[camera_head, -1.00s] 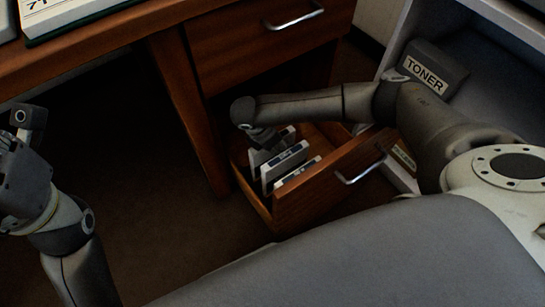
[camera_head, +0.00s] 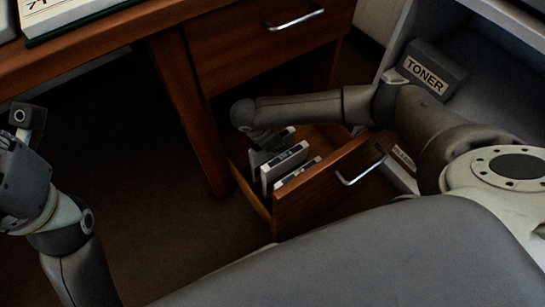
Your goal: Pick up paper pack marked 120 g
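Several white paper packs with dark label strips stand on edge in the open lower drawer. The middle pack (camera_head: 284,166) shows most clearly, with a front pack (camera_head: 299,171) beside it. The markings are too small to read, so I cannot tell which is 120 g. My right gripper (camera_head: 264,150) reaches down from its rounded wrist into the drawer at the rear packs. Its fingers are mostly hidden, and I cannot tell whether they hold a pack. My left gripper (camera_head: 24,150) is at the left edge, away from the drawer, its opening unclear.
The drawer front (camera_head: 334,182) has a metal handle (camera_head: 361,170). A closed drawer (camera_head: 262,50) sits above. A box labelled TONER (camera_head: 428,74) stands on the grey shelf at right. Floor left of the drawer is clear.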

